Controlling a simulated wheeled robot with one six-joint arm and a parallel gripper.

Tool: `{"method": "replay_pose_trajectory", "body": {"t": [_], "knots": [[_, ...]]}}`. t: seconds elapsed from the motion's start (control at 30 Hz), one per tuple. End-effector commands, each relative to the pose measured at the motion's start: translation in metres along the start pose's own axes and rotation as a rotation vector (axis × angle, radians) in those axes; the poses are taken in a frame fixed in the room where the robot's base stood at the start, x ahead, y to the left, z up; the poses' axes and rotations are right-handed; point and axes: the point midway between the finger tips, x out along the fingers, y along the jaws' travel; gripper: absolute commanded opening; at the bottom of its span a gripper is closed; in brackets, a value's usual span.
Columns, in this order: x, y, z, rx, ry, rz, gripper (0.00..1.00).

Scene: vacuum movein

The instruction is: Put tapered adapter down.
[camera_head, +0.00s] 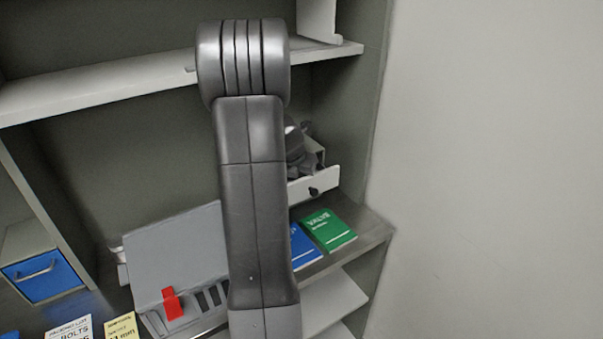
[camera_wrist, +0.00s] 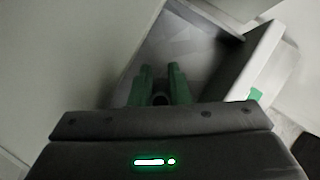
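My gripper (camera_wrist: 161,72) shows in the wrist view as two green fingers with a narrow gap between them, pointing at a grey surface. A small dark round shape (camera_wrist: 160,99) sits low between the fingers. I cannot tell whether it is the tapered adapter or part of the gripper, or whether the fingers press on it. No tapered adapter can be made out for sure in either view. In the head view my arm covers the middle, and the fingers cannot be made out.
A white drawer or box front with a dark knob (camera_head: 314,190) stands on the shelf. Beside it lie a green book (camera_head: 328,230) and a blue book (camera_head: 304,246). A grey case with a red latch (camera_head: 172,303) and a blue drawer (camera_head: 44,276) are at left. A plain wall (camera_head: 490,150) bounds the right.

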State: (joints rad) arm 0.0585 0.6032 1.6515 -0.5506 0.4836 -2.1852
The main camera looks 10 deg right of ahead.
Motion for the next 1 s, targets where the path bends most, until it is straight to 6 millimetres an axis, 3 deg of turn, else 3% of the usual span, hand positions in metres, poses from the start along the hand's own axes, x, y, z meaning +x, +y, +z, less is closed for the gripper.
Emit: {"method": "replay_pose_trajectory", "body": {"t": [0.47, 1.0], "knots": [[-0.009, 0.001, 0.002, 0.0, -0.002, 0.001, 0.25], [-0.104, 0.001, 0.002, -0.001, -0.004, 0.002, 0.25]]}}
